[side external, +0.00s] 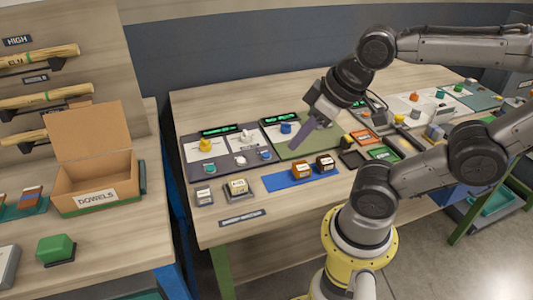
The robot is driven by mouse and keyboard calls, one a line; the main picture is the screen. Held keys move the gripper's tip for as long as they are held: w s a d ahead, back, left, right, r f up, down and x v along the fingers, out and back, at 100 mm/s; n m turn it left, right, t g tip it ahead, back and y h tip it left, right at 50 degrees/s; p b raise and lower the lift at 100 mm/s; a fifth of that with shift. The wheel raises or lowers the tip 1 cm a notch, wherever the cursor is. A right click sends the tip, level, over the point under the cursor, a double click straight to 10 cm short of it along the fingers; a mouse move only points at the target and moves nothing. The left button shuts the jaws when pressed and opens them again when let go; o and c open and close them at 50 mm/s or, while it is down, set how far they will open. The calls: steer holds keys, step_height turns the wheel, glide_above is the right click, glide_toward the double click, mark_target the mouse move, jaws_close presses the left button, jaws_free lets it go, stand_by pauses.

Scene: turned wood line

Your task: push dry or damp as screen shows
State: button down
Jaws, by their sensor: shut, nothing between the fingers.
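My gripper (296,148) points down and to the left above the control panels at the middle of the table. Its fingers are together with nothing between them. The tip appears just over a green panel (318,146), to the right of a blue knob or button (286,128); I cannot tell whether it touches the panel. Small dark screens with green text stand behind the panels, one at the left (222,130) and one in the middle (283,116). Their text is too small to read. I cannot tell which buttons are for dry or damp.
A yellow knob (205,145) and a white knob (246,137) stand on the left panels. An open cardboard dowels box (97,170) stands on the left bench. The table's front strip is mostly clear.

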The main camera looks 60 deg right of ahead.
steer(key=shift+w, duration=0.1)
steer(key=w+a+r+m+t+y, duration=0.1)
steer(key=w+a+m+t+y, duration=0.15)
steer(key=w+a+m, duration=0.45)
steer(key=w+d+m, duration=0.5)
steer(key=d+m, duration=0.1)
steer(key=m, duration=0.3)
steer(key=d+f+m+h, duration=0.1)
steer(key=d+f+m, duration=0.3)
steer(key=d+m, duration=0.2)
steer(key=d+f+m+t+h, duration=0.1)
steer(key=d+f+m, duration=0.3)
steer(key=d, duration=0.6)
steer(key=shift+w+d+f+m+h, duration=0.15)
steer(key=shift+w+f+m+h, duration=0.3)
steer(key=shift+m, duration=0.45)
steer(key=shift+s+r, duration=0.1)
